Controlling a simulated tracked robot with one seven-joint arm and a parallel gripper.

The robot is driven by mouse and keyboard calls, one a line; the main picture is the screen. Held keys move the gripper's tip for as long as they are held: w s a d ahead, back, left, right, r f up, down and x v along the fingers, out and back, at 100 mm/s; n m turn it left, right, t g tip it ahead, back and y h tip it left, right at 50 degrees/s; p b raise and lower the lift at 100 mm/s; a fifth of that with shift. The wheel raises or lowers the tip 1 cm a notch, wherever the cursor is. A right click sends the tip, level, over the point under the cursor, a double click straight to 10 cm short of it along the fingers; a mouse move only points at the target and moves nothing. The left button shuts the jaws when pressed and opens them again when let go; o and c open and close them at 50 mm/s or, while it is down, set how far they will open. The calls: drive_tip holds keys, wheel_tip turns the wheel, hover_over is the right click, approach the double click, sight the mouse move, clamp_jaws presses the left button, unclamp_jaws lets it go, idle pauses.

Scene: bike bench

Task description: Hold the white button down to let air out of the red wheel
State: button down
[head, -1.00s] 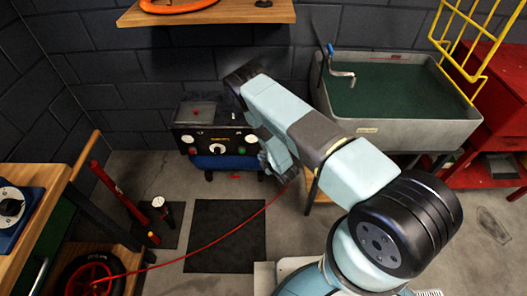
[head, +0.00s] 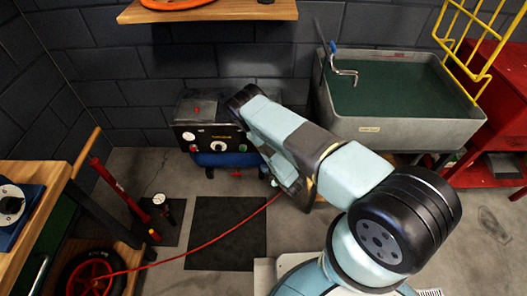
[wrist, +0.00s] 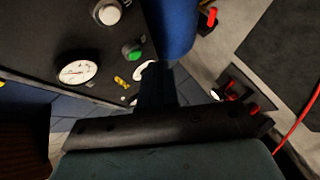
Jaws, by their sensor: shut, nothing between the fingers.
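The white button (wrist: 108,12) is on the black panel of the air unit (head: 200,108), close to the top edge of the wrist view. A green button (wrist: 132,50) is near it. My gripper (wrist: 160,74) is shut and empty, seen dark and foreshortened in front of the panel. Its tips appear below and right of the white button in the picture and partly cover a white dial (wrist: 145,68). I see no contact with the white button. In the head view my arm hides most of the gripper. The red wheel (head: 88,279) is at the lower left, with a red hose (head: 215,238) running to it.
A white gauge (wrist: 77,71) is on the same panel, and a blue tank (wrist: 177,22) is below it. A grey sink (head: 400,130) stands to the right. A red pump (head: 118,190) stands to the left.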

drive_tip(key=w, duration=0.7)
drive_tip(key=shift+w+d, duration=0.15)
drive_tip(key=shift+w, duration=0.15)
drive_tip(key=shift+w, duration=0.1)
idle(1.8)
drive_tip(key=shift+w+r, duration=0.1)
drive_tip(key=shift+w, duration=0.2)
drive_tip(key=shift+w, duration=0.4)
idle(2.4)
drive_tip(key=shift+s, duration=0.15)
idle(1.4)
drive_tip(key=shift+s, duration=0.7)
